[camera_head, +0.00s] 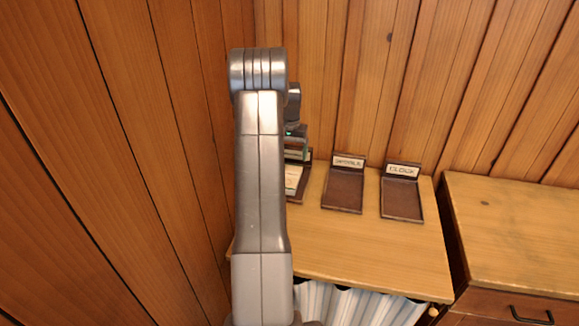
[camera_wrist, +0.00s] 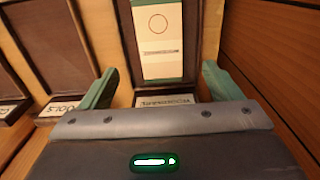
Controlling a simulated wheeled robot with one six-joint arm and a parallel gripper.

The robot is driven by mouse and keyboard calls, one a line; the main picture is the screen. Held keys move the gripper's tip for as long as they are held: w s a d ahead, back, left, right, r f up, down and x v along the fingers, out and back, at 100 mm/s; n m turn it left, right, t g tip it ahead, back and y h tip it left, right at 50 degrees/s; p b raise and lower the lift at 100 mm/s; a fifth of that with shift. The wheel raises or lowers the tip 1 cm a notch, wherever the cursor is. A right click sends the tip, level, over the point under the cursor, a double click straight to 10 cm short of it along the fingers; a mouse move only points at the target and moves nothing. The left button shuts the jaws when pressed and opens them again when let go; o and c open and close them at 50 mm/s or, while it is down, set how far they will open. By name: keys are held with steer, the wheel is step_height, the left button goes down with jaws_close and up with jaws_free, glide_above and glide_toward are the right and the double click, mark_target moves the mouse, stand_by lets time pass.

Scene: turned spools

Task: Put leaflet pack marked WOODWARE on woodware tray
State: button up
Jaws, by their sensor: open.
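A cream leaflet pack (camera_wrist: 160,30) with a circle, a line of small print and a green edge lies on a dark brown tray (camera_wrist: 126,30) in the wrist view. I cannot read its print, and the tray's label (camera_wrist: 166,100) is upside down and unclear. In the head view the pack (camera_head: 292,178) and its tray (camera_head: 305,178) show partly behind my arm, leftmost of the trays. My gripper (camera_wrist: 161,86) is open; its green fingers are spread wide at the pack's near end, apart from it. In the head view the gripper (camera_head: 297,142) is mostly hidden.
Two empty brown trays stand to the right, a middle one (camera_head: 343,188) with an unclear label and one marked CLOCK (camera_head: 402,198). They stand on a wooden table (camera_head: 365,245) against plank walls. A wooden cabinet (camera_head: 515,225) stands at right. The table's front is clear.

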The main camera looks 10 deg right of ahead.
step_height(320, 180, up, 3)
steer(key=shift+f, duration=0.2)
steer(key=shift+f, duration=0.1)
stand_by(1.4)
